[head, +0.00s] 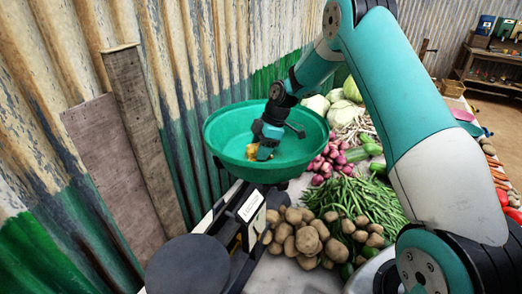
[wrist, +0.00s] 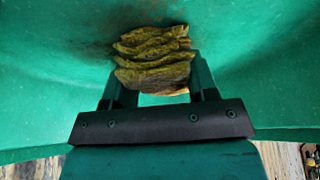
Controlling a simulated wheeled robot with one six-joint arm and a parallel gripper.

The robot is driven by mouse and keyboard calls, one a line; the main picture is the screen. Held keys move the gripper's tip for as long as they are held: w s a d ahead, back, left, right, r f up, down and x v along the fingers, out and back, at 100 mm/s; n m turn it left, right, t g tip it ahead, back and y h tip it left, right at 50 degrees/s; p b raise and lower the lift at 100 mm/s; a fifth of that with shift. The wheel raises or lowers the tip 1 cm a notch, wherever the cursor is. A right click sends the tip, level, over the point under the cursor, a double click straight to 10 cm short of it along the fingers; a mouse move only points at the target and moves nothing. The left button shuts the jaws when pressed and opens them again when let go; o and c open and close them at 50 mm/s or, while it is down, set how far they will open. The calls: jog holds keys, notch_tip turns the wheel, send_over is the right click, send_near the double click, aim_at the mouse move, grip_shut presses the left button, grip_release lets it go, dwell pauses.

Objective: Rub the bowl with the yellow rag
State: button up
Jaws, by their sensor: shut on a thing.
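The green bowl (head: 232,132) sits on top of the balance in the head view. Its inside wall (wrist: 60,75) fills most of the wrist view, with a dark stain (wrist: 125,33) on it. My gripper (head: 262,152) reaches down inside the bowl. In the wrist view my gripper (wrist: 152,92) is shut on the folded yellow rag (wrist: 153,60). The rag (head: 252,151) lies at or very near the bowl's inner surface; contact is hard to tell. The rag's far end is next to the dark stain.
The balance's dark round plate (head: 188,265) is at the front left. Potatoes (head: 308,240), green beans (head: 365,205) and red onions (head: 335,160) lie right of the bowl. A corrugated wall (head: 180,90) with leaning planks (head: 115,150) stands close on the left.

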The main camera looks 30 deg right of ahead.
jog(key=shift+w+d+r, duration=0.1)
jog(key=shift+w+d, duration=0.45)
jog(key=shift+d, duration=0.3)
jog(key=shift+w+d+r, duration=0.1)
jog(key=shift+w+d, duration=0.45)
jog(key=shift+d, duration=0.25)
jog(key=shift+d+f, duration=0.1)
jog(key=shift+f, duration=0.1)
jog(key=shift+f+b, duration=0.1)
jog(key=shift+b, duration=0.2)
